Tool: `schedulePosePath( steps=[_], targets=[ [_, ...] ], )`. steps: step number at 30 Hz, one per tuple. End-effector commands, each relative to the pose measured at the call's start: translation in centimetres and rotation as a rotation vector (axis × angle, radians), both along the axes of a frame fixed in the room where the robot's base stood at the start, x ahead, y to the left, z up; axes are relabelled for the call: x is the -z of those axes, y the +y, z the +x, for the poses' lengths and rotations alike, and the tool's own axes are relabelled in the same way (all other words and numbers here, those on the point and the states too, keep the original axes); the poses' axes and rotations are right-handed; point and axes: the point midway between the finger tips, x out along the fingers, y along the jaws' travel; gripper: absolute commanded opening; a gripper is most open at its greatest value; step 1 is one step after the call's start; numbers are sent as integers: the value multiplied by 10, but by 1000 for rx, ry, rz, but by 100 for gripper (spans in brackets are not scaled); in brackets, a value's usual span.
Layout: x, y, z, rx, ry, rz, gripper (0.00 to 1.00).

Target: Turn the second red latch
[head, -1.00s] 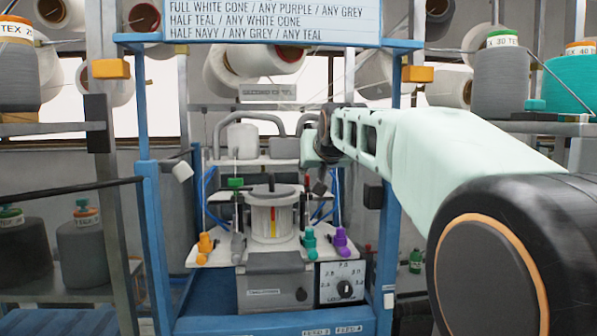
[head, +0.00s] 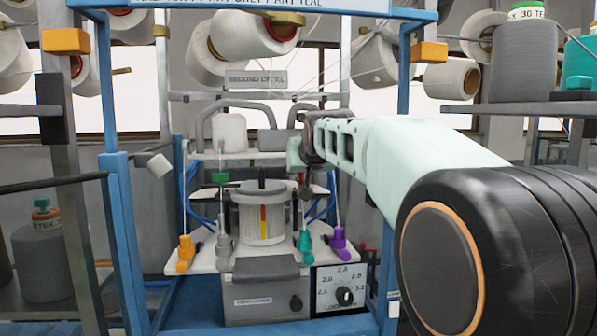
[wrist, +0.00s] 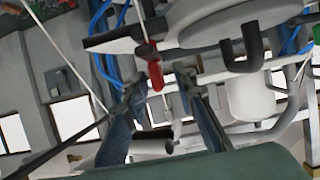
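A small red latch (wrist: 155,74) hangs at the end of a thin pale rod in the wrist view. My gripper (wrist: 160,84) is open, with one dark finger on each side of the latch in that view. I cannot tell whether either finger touches it. In the head view my gripper (head: 304,180) points down above the right side of the knitting machine, near the white cylinder (head: 262,218). No red latch can be made out clearly in the head view; only a red and yellow stripe shows on the cylinder.
Orange (head: 185,253), teal (head: 304,241) and purple (head: 339,240) pegs stand around the white plate. A dial panel (head: 341,287) is at the machine's lower right. Blue posts (head: 121,240) frame the machine. Shelves with yarn cones (head: 517,62) stand at the right.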

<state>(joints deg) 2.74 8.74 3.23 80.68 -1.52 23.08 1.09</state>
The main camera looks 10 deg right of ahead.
Motion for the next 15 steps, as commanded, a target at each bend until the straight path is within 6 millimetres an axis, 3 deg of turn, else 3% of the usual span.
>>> schedulePosePath(
  steps=[5,12,15],
  targets=[
    [0,0,0,0,0,0,25],
    [0,0,0,0,0,0,0],
    [0,0,0,0,0,0,0]
  ],
)
